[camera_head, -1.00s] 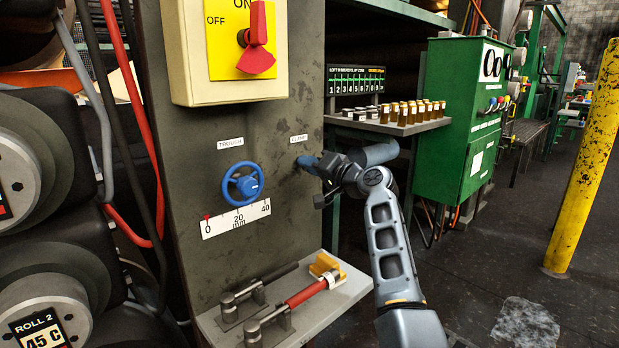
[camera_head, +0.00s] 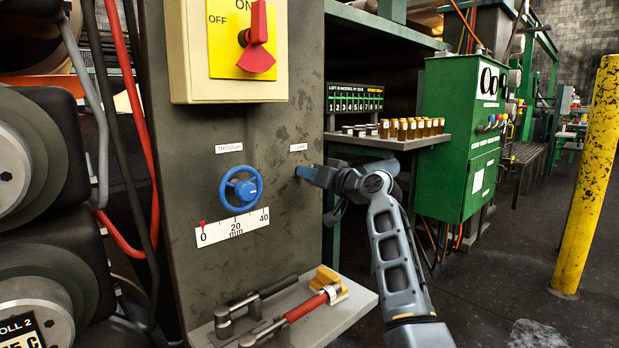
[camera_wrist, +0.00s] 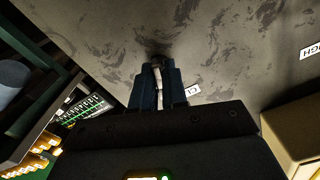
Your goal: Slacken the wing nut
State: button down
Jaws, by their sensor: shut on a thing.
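My gripper (camera_head: 306,173) reaches from the right to the grey panel (camera_head: 285,215), just below the small white clamp label (camera_head: 299,147). The wrist view shows its two dark blue fingers (camera_wrist: 157,88) close together against the panel. They are shut on a narrow pale piece (camera_wrist: 157,78) between them, which fits the wing nut. Most of the nut is hidden by the fingers in both views, so its angle and how far it stands off the panel cannot be told.
A blue handwheel (camera_head: 241,189) sits left of my gripper above a millimetre scale (camera_head: 233,227). A switch box (camera_head: 229,50) is above. A shelf (camera_head: 350,310) with red- and black-handled clamps juts out below. Brass cylinders (camera_head: 411,129) stand on a ledge at right.

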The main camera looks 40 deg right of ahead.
jog(key=shift+f, duration=0.1)
jog(key=c, duration=1.2)
grip_release()
jog(key=shift+c, duration=0.2)
jog(key=s+p, duration=0.1)
jog(key=s, duration=0.6)
jog(key=shift+s+d+p, duration=0.15)
jog(key=shift+s+p, duration=0.2)
